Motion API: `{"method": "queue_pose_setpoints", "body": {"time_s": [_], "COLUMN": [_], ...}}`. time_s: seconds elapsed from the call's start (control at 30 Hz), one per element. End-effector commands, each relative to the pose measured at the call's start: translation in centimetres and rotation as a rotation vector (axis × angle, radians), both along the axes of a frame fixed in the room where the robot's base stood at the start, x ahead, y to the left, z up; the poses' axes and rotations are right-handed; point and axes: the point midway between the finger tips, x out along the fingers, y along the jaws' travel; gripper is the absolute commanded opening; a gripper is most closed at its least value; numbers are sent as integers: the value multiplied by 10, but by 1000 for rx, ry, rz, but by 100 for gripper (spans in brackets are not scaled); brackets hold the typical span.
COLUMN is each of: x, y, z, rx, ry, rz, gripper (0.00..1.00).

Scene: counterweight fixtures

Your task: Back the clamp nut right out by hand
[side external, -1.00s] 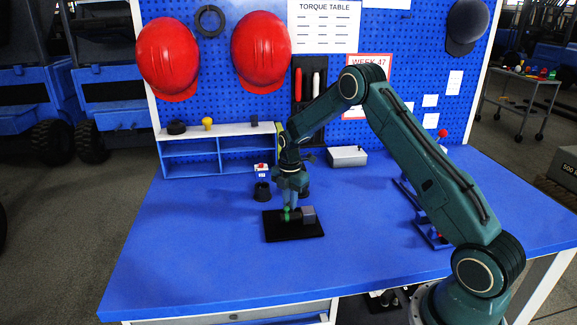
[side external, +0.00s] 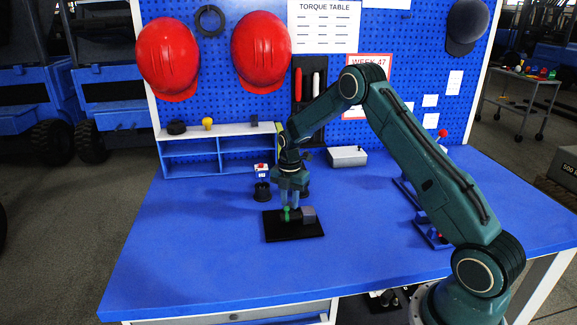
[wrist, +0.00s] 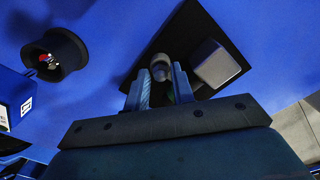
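A black plate (side external: 275,233) lies on the blue bench and carries a grey block (side external: 309,214). A dark horizontal part with a green piece (side external: 286,215) at its left end, apparently the clamp nut, sits beside the block. My gripper (side external: 290,208) points down over the green end. In the wrist view my two blue fingers (wrist: 160,92) are apart, with a bit of green and a pale rounded end (wrist: 160,68) showing between and just beyond them. The grey block (wrist: 215,64) is right of them. Contact between fingers and nut is hidden.
A dark cup (side external: 262,192) stands left behind the plate; the wrist view shows small red and white bits inside it. A white box with a red top (side external: 262,170) is behind it. Blue rails (side external: 431,233) lie to the right. The bench front left is clear.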

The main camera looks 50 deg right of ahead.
Motion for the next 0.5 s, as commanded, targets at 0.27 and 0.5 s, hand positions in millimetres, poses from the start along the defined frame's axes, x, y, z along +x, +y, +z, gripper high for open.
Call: {"method": "queue_pose_setpoints", "body": {"time_s": [0.27, 0.5], "x": [0, 0], "y": [0, 0], "z": [2, 20], "rx": [0, -1], "ry": [1, -1], "rz": [-1, -1], "gripper": [25, 25]}}
